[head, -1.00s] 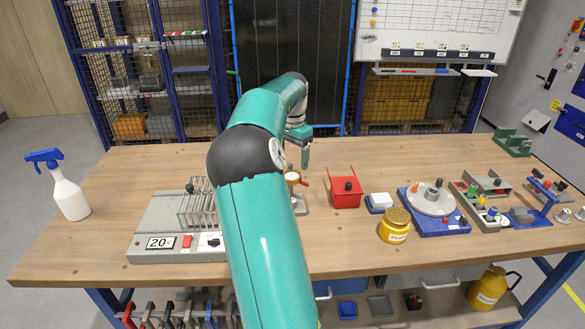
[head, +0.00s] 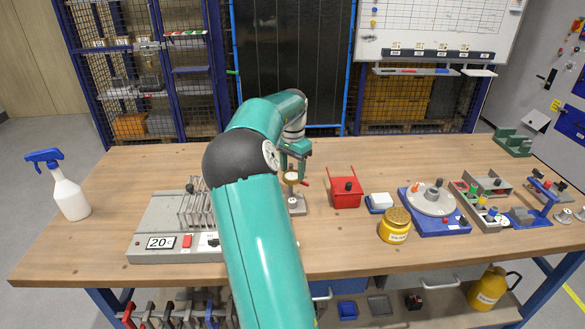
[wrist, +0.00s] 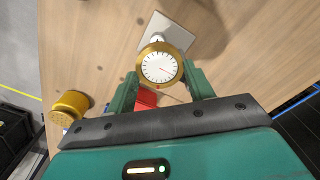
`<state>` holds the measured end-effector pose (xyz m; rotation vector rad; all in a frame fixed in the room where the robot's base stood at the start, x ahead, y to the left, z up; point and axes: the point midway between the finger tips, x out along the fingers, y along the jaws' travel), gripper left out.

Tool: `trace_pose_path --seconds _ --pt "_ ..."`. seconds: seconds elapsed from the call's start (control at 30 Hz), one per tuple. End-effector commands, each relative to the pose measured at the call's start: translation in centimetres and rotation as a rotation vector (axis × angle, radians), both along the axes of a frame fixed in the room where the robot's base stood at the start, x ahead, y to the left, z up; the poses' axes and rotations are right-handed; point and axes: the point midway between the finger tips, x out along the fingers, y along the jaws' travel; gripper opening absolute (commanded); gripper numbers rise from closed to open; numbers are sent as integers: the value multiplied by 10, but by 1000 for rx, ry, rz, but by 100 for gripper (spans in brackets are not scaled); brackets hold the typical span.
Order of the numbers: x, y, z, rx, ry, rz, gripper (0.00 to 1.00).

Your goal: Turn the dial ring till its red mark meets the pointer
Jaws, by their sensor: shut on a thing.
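The dial gauge has a gold dial ring (wrist: 144,54) around a white face (wrist: 153,63) with black ticks and a thin red line pointing to the lower right. A small red spot shows at the ring's lower edge, in the wrist view. In the head view the dial ring (head: 291,177) tops a small stand on the bench. My gripper (wrist: 161,72) has one green finger on each side of the ring and is shut on it. My gripper (head: 294,165) also shows above the gauge in the head view. I cannot make out the pointer clearly.
A red bin (head: 346,197) stands right of the gauge, then a yellow jar (head: 395,230) and a blue-based turntable (head: 437,222). A grey heater unit (head: 160,215) with a rack is at left. A spray bottle (head: 70,198) stands far left. The bench's back middle is clear.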

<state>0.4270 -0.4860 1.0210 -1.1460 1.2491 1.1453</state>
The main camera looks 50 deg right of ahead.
Motion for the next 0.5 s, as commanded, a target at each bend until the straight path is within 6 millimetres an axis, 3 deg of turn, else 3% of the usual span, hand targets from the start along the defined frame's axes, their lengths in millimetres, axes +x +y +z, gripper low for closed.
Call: trace_pose_path --seconds 0.5 --pt "0 0 1 1 -2 210 30"
